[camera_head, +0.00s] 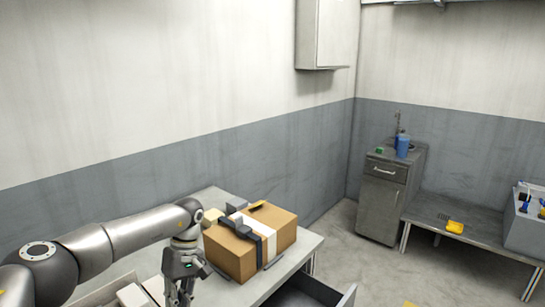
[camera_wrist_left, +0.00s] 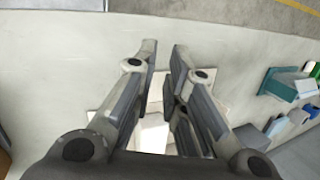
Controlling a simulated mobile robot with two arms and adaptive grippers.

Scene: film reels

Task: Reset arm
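My left arm comes in from the left in the head view, and its gripper (camera_head: 180,298) hangs down in front of a cardboard box, over the near part of a light table. In the left wrist view the two fingers of the left gripper (camera_wrist_left: 163,52) stand apart with a gap between their tips and nothing held there. A pale open tray with white blocks (camera_wrist_left: 153,130) shows behind the fingers, partly hidden by them. My right gripper is in neither view.
The cardboard box (camera_head: 229,258) with dark and white items on top stands on the table (camera_head: 312,240), right beside the gripper. A metal cabinet (camera_head: 381,205), low bench (camera_head: 470,237) and grey bin (camera_head: 525,235) stand farther right.

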